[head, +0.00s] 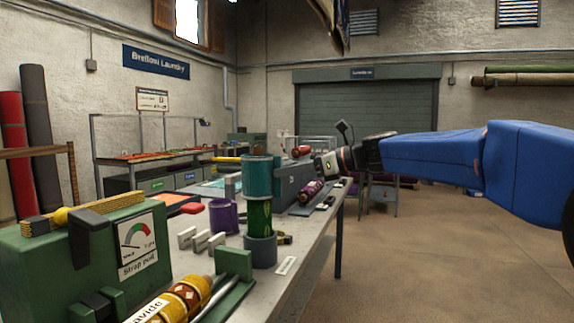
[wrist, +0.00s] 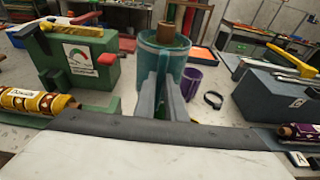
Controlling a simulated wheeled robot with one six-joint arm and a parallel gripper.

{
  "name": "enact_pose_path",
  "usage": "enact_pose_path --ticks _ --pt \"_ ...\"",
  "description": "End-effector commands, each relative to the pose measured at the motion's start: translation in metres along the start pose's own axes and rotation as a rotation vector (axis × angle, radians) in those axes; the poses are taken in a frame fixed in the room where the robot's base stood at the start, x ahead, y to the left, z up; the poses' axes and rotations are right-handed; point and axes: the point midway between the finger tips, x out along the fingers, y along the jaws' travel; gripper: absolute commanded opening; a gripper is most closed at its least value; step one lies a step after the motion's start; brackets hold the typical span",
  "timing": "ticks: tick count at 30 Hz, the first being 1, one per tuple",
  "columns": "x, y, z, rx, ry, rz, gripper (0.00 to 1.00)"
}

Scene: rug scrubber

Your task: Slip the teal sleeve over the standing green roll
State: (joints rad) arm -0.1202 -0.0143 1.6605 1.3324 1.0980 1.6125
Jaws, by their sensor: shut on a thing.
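The teal sleeve (head: 257,177) is upright and in line with the green roll (head: 259,217). The roll stands in a grey cup-like base (head: 260,251), with its lower part bare below the sleeve. In the wrist view, my gripper (wrist: 166,100) is shut on the near side of the sleeve (wrist: 163,62). The fingers hide most of the roll there.
A purple cup (head: 224,216) stands close behind, with small white blocks (head: 201,241) beside it. A green strap box (head: 90,260) is at the left and a grey block (wrist: 265,92) at the right. Open floor lies right of the bench.

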Motion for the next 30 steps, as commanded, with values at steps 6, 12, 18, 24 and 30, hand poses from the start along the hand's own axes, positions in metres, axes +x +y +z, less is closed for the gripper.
enact_pose_path --ticks 6,12,18,24,30 --pt "0.004 0.0 -0.016 0.001 0.001 0.0 0.0" --pt "0.008 0.0 -0.03 0.002 0.0 0.001 0.0" --pt "0.011 0.0 -0.044 0.002 0.001 0.001 0.0" --pt "0.015 0.0 -0.058 0.002 0.001 0.001 0.0" --pt "0.018 0.0 -0.072 0.001 0.001 0.0 0.0"
